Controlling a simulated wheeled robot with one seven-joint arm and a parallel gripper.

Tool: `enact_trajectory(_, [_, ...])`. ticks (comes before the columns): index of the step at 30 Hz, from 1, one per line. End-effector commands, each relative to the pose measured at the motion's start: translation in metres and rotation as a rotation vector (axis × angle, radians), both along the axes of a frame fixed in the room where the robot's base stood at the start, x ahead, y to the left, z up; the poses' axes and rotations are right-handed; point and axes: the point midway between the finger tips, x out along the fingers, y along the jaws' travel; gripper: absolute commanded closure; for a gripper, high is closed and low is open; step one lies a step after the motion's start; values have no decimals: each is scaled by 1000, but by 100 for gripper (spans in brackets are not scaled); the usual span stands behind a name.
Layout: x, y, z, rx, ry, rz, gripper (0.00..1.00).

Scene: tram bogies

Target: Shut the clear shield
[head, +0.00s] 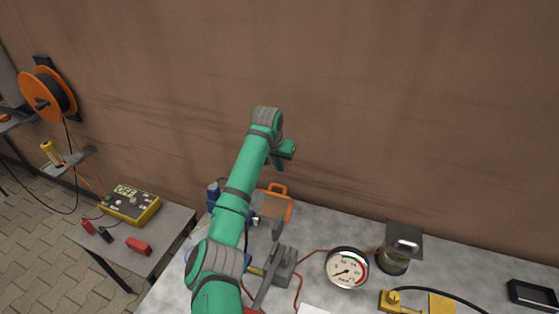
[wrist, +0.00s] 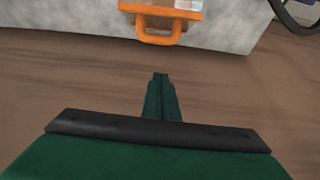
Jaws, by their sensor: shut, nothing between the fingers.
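The clear shield (head: 273,205), a see-through panel with an orange frame and handle, is at the back of the grey bench, partly hidden behind my green arm. Its orange handle (wrist: 160,32) shows at the top of the wrist view, with part of the clear panel above it. I cannot tell the shield's exact angle. My gripper (head: 280,165) is shut and empty near the wall, above and behind the shield in the head view. In the wrist view my gripper's closed tips (wrist: 160,75) point toward the handle, with a gap between them.
A grey clamp-like device (head: 281,268) stands in front of the shield. A round gauge (head: 347,268) and a grey-lidded jar (head: 393,262) are to the right. The brown wall (head: 400,110) rises close behind the bench. A yellow meter (head: 130,204) sits on a side table at left.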

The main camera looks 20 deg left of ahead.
Motion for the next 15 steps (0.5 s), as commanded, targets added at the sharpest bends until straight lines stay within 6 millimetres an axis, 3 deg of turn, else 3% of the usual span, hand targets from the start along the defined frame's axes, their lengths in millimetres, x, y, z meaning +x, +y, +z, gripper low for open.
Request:
enact_trajectory(10, [16,-3,-42,1,0,-4,100])
enact_trajectory(15, [1,-2,-40,2,-2,-5,100])
